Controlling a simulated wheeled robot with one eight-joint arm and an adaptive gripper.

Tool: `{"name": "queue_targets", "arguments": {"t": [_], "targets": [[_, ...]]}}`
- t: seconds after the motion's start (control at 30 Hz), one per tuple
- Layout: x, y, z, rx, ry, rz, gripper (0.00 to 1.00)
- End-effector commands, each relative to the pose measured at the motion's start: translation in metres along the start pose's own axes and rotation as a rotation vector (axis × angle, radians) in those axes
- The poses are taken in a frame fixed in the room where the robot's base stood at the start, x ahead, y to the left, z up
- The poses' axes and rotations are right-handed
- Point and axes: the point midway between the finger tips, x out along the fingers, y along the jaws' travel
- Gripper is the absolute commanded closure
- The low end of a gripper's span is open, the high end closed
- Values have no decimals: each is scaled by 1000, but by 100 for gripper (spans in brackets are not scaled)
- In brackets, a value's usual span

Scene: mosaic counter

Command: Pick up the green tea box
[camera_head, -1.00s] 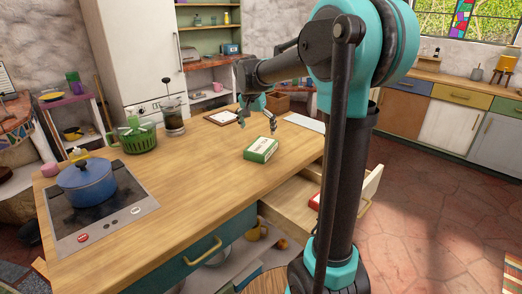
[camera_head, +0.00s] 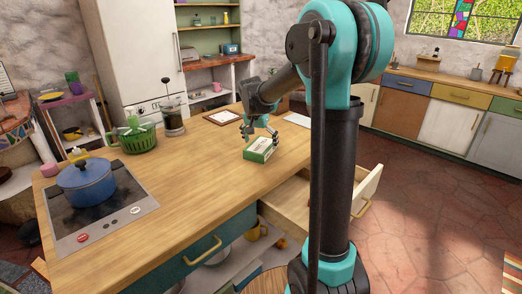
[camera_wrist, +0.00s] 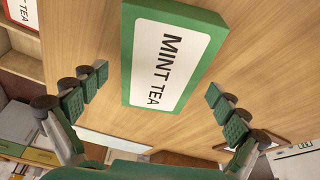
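The green tea box (camera_head: 257,153) lies flat on the wooden counter, with a white label. In the wrist view the box (camera_wrist: 185,50) reads "MINT TEA" and lies ahead of my gripper, between the lines of its two fingers. My gripper (camera_head: 261,132) is just above and behind the box in the head view. In the wrist view my gripper (camera_wrist: 158,97) is spread wide, one finger to each side, with nothing between the pads. I cannot tell whether a fingertip touches the box.
An open drawer (camera_head: 288,203) juts out below the counter's right edge; the wrist view shows a red and white box (camera_wrist: 22,12) there. A blue pot (camera_head: 86,186) and green basket (camera_head: 138,141) stand left. Counter left of the box is clear.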

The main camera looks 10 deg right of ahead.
Motion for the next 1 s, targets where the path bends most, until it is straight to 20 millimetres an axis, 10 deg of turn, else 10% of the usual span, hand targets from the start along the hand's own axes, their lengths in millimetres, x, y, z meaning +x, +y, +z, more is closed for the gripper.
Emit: {"name": "queue_targets", "arguments": {"t": [0.37, 0.77, 1.0], "targets": [[0, 0, 0, 0, 0, 0, 53], [-7, 0, -2, 0, 0, 0, 55], [-42, 0, -13, 0, 0, 0, 55]]}}
